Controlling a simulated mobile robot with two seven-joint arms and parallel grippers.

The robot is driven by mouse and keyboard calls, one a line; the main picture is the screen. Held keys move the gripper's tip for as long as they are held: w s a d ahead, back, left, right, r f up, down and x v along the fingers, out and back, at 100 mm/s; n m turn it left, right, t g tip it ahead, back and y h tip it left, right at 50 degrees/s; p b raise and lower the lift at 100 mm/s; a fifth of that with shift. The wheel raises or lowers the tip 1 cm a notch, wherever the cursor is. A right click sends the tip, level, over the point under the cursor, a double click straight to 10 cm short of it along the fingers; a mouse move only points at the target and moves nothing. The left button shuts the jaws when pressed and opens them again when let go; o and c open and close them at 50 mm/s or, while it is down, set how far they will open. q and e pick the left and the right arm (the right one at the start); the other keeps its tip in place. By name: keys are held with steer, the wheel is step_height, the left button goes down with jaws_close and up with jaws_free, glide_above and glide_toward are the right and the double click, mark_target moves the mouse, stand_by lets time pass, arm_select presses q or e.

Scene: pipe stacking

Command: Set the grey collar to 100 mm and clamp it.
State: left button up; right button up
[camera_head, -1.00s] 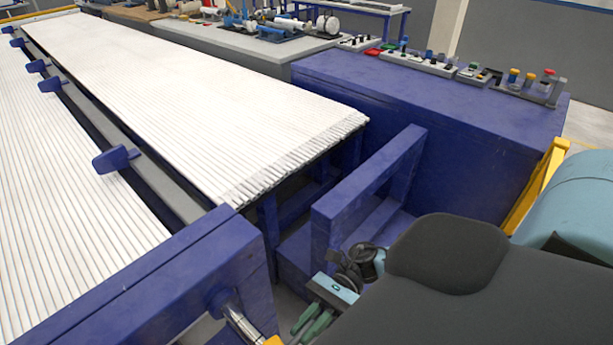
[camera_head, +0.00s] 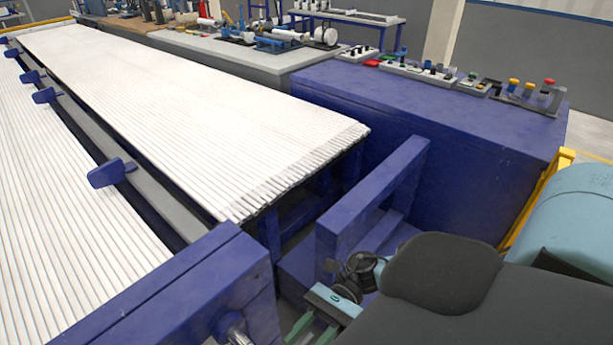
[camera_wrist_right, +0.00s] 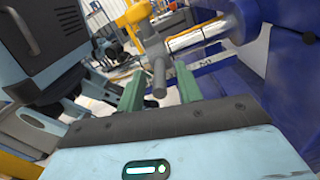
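In the right wrist view a bright metal rod (camera_wrist_right: 195,38) comes out of a blue housing. A yellow part (camera_wrist_right: 140,25) sits at the rod's left end, with a grey pin-like handle (camera_wrist_right: 158,72) hanging from it. I cannot tell for sure which part is the grey collar, and no 100 mm mark is readable. The rod shows partly at the bottom of the head view (camera_head: 235,330). My right gripper (camera_wrist_right: 158,92) is open, its green fingers on either side of the handle's lower end; contact is unclear. It also shows in the head view (camera_head: 312,331). My left gripper is out of view.
Blue frame posts (camera_head: 190,290) and a blue upright frame (camera_head: 370,195) stand close around my right arm. White pipes (camera_head: 200,110) lie on the rack behind. A blue cabinet (camera_head: 430,120) with control boxes (camera_head: 430,72) stands at the right back.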

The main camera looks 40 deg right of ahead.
steer(key=d, duration=0.2)
steer(key=d+b, duration=0.1)
steer(key=d, duration=0.1)
steer(key=d+b, duration=0.1)
steer(key=d, duration=0.1)
steer(key=shift+w+d+f, duration=0.15)
steer(key=shift+w+d, duration=0.1)
steer(key=shift+d, duration=0.65)
